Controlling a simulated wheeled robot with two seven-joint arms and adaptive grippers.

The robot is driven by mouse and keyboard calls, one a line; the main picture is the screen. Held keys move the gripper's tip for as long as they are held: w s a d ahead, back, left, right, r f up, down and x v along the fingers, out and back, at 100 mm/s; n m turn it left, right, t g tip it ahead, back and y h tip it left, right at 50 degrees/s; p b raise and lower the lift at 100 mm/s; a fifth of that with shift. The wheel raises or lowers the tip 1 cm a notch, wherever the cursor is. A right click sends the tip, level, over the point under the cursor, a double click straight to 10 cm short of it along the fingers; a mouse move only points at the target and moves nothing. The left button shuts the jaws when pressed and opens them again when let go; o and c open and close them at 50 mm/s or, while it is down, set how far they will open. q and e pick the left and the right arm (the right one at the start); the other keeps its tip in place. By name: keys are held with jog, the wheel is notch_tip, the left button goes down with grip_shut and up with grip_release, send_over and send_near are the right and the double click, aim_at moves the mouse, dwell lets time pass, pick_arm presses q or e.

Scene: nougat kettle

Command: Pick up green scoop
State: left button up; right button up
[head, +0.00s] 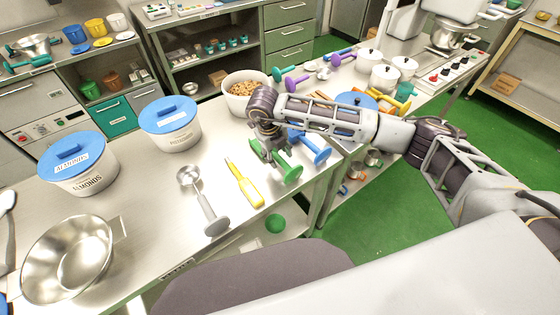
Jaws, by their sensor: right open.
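The green scoop (290,172) lies on the steel table near its front edge, with its flared end toward me. My right gripper (272,158) comes in from the right and points down at the scoop. Its jaws are open and its fingers are close around or just over the scoop's middle; I cannot tell whether they touch it. The gripper hides part of the scoop. A blue scoop (316,148) lies right beside it on the right. My left gripper is out of view.
A yellow tool (243,183) and a grey-handled scoop (205,204) lie to the left. Two blue-lidded tubs (170,130), a steel bowl (68,262) and a white bowl of nuts (243,92) stand on the table. Purple-handled scoops (297,79) lie farther back.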

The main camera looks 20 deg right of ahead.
aim_at(279, 158)
jog(key=shift+w+d+f+p, duration=0.1)
jog(key=shift+d+f+p, duration=0.1)
jog(key=shift+f, duration=0.75)
jog(key=shift+d+f+p, duration=0.15)
jog(key=shift+f, duration=0.75)
grip_shut()
